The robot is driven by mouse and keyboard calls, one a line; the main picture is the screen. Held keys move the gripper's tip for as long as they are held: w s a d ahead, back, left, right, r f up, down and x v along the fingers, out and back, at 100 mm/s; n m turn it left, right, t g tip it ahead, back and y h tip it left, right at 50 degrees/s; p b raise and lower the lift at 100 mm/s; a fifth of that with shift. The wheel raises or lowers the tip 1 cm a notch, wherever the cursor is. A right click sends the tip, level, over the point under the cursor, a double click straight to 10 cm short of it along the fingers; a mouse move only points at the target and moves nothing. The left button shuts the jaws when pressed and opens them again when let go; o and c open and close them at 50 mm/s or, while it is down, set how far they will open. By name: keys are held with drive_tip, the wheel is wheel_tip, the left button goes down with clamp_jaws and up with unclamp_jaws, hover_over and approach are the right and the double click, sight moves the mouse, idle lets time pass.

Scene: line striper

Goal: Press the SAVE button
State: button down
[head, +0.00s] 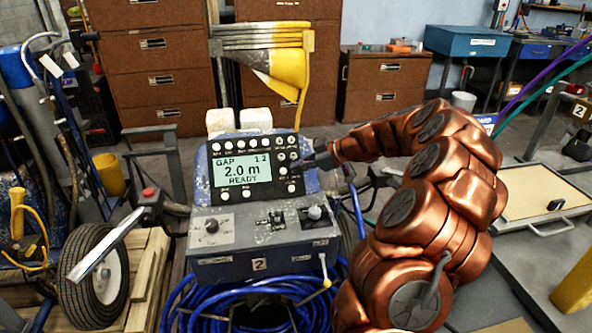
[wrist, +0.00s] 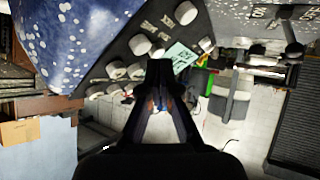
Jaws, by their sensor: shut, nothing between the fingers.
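The control panel (head: 218,148) of the line striper has a lit screen (head: 241,173) reading "GAP 12, 2.0 m, READY". Round white buttons (head: 293,156) stand in a row above the screen, in columns right of it and below it. Their labels are too small to read, so I cannot tell which is SAVE. My gripper (head: 312,161) is at the panel's right side, close to the right button columns. In the wrist view, the gripper (wrist: 160,68) is shut and empty, its tips in front of the panel (wrist: 118,62) and near several white buttons (wrist: 140,44). Contact cannot be told.
Below the panel is a lower console (head: 262,233) with a knob and levers. Coiled blue hose (head: 250,303) hangs under it. A handlebar (head: 150,200) with a red button sticks out left. Brown cabinets (head: 155,65) stand behind.

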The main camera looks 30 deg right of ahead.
drive_tip(key=shift+w+d+f+b, duration=0.2)
drive_tip(key=shift+w+f+b, duration=0.4)
drive_tip(key=shift+b, duration=0.95)
idle(1.4)
drive_tip(key=shift+s+r, duration=0.1)
drive_tip(key=shift+s, duration=0.1)
drive_tip(key=shift+s+a+r+b, duration=0.2)
drive_tip(key=shift+s+r+b, duration=0.25)
drive_tip(key=shift+b, duration=0.15)
drive_tip(key=s+r+b, duration=0.1)
drive_tip(key=s+a+r+b, duration=0.1)
drive_tip(key=s+r, duration=0.1)
drive_tip(key=shift+s+a+r, duration=0.1)
drive_tip(key=shift+a+r, duration=0.1)
drive_tip(key=shift+r, duration=0.1)
idle(0.6)
idle(1.5)
